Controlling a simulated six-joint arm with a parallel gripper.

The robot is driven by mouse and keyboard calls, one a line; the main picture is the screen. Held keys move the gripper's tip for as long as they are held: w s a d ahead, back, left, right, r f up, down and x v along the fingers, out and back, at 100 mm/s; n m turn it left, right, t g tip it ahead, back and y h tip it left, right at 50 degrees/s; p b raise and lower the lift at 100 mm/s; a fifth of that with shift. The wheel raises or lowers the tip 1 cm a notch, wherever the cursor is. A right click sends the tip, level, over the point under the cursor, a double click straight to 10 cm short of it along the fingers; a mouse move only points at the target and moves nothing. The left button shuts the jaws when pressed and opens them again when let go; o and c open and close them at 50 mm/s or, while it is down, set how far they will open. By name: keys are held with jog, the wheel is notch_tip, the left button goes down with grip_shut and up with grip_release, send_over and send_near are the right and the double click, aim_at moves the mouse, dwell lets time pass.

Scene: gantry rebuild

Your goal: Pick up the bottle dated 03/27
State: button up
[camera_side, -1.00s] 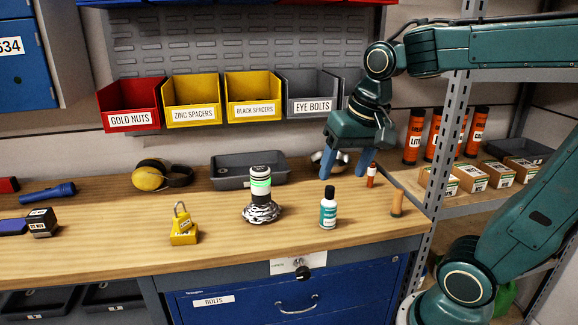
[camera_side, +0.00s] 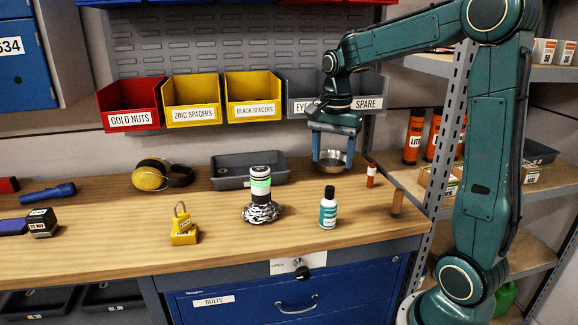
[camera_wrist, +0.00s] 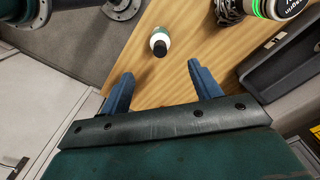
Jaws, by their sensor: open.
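A small white and teal bottle (camera_side: 328,213) with a black cap stands upright near the front right of the wooden bench. Its label is too small to read, so I see no date.
A stack light (camera_side: 260,195) and a yellow padlock (camera_side: 183,228) stand left of the bottle. A grey tray (camera_side: 235,178) lies behind. Labelled bins (camera_side: 192,100) hang above.

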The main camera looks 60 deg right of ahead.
aim_at(330, 187)
jog(key=shift+f, duration=4.3)
jog(key=shift+f, duration=0.1)
jog(key=shift+f, duration=2.5)
jog(key=c, duration=1.1)
